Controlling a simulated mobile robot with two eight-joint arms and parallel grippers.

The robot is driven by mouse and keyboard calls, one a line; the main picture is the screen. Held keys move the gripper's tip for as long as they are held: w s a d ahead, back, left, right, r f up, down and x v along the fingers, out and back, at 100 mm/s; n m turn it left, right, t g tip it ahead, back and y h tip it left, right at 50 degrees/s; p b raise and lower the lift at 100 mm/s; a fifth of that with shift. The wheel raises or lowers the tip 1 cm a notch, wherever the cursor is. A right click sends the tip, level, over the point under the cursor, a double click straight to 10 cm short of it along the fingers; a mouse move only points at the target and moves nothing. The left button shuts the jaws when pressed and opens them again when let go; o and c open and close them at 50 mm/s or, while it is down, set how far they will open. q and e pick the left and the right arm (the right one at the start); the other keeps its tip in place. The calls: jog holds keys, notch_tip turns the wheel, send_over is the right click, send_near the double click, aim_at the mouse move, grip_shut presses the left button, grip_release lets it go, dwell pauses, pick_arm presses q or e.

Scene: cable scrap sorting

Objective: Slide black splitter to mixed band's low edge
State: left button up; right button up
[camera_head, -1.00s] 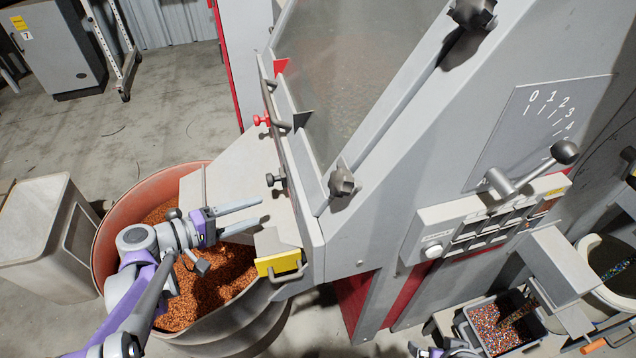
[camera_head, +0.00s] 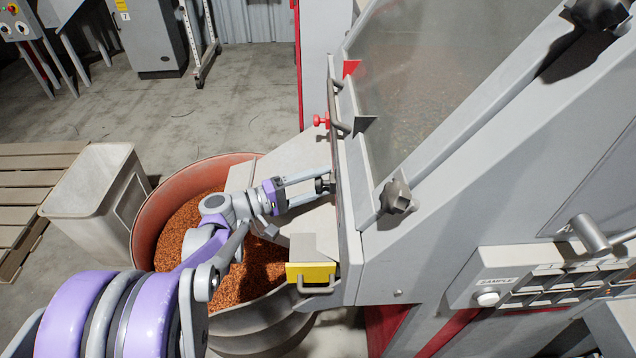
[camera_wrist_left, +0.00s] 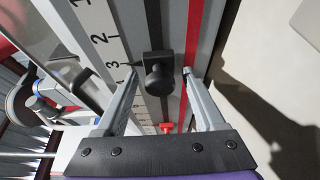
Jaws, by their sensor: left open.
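The black splitter shows in the head view as a black triangular flag (camera_head: 365,127) by the deck window. Its black knob (camera_wrist_left: 158,82) shows in the wrist view, with its pointer near the 3 on the scale. My left gripper (camera_wrist_left: 160,73) is open, with one finger on each side of the knob; gaps show between knob and fingers. In the head view my left gripper (camera_head: 318,186) reaches the deck's edge at the knob. Dull granules lie behind the window (camera_head: 430,90); I cannot make out the mixed band's edges. My right gripper is not in view.
The red splitter's knob (camera_head: 320,120) and red flag (camera_head: 350,68) sit farther up the same edge. A drum of copper granules (camera_head: 180,235) stands below my arm. A yellow-faced handle block (camera_head: 312,273) is near the deck's lower corner.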

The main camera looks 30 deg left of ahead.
pick_arm(q)
grip_shut()
dwell(0.3)
dwell(1.1)
